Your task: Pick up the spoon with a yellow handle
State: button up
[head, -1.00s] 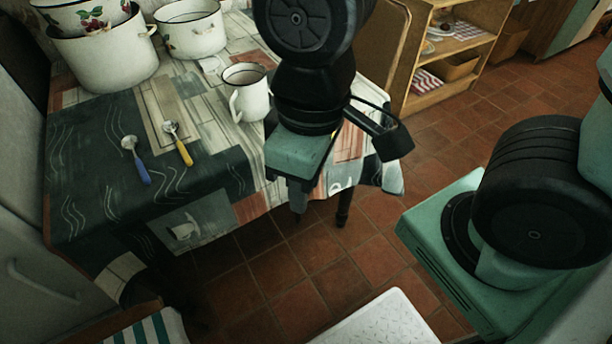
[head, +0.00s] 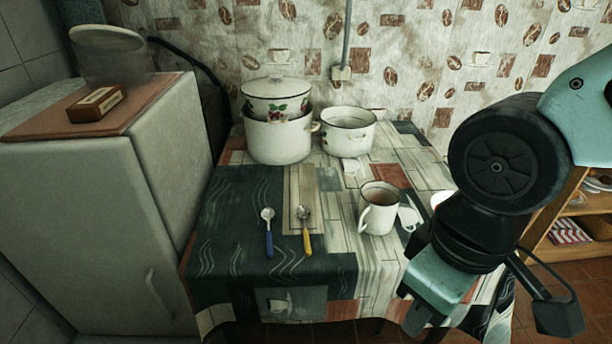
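The spoon with a yellow handle (head: 306,239) lies on the table, its metal bowl toward the back and its handle toward the front edge. A spoon with a blue handle (head: 269,240) lies just to its left, apart from it. My gripper (head: 412,318) is at the table's front right, well to the right of both spoons, pointing down. Its fingertips are partly hidden or too dark to tell whether they are open. Nothing shows in it.
A white enamel mug (head: 378,212) stands between the spoons and my arm. Enamel pots (head: 280,138) (head: 348,135) stand at the back of the table (head: 225,215). A fridge (head: 110,200) stands close on the left. The cloth around the spoons is clear.

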aim_at(303, 213)
jog(key=z, duration=0.55)
jog(key=i+l+u, duration=0.3)
jog(key=i+l, duration=0.45)
jog(key=l, duration=0.15)
jog(key=u, duration=2.05)
